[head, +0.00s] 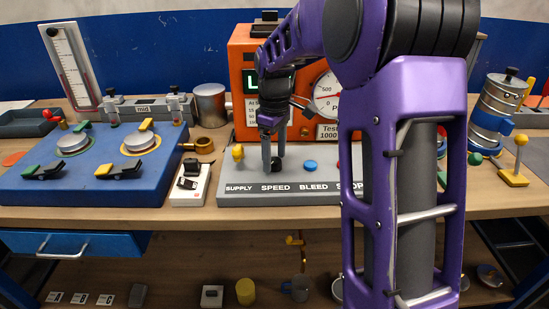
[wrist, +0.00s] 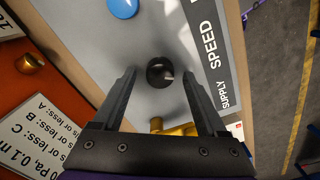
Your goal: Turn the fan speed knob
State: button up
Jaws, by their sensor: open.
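The fan speed knob (wrist: 160,72) is a small black round knob with a light mark, on a grey panel beside the printed word SPEED. In the head view the knob (head: 277,163) is partly hidden by my gripper (head: 272,165). In the wrist view my gripper (wrist: 159,85) is open, with one finger on each side of the knob and visible gaps between. Whether the fingertips reach down to knob height I cannot tell. The grey panel (head: 225,178) is labelled SUPPLY, SPEED, BLEED and a partly hidden word.
A yellow supply handle (head: 238,152) stands left of the knob and a blue button (head: 310,165) right of it. An orange tester box (head: 243,65) rises behind. A white box (head: 192,185) and a blue panel with dials (head: 85,190) are at left.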

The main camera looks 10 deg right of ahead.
jog(key=shift+f, duration=0.25)
grip_shut()
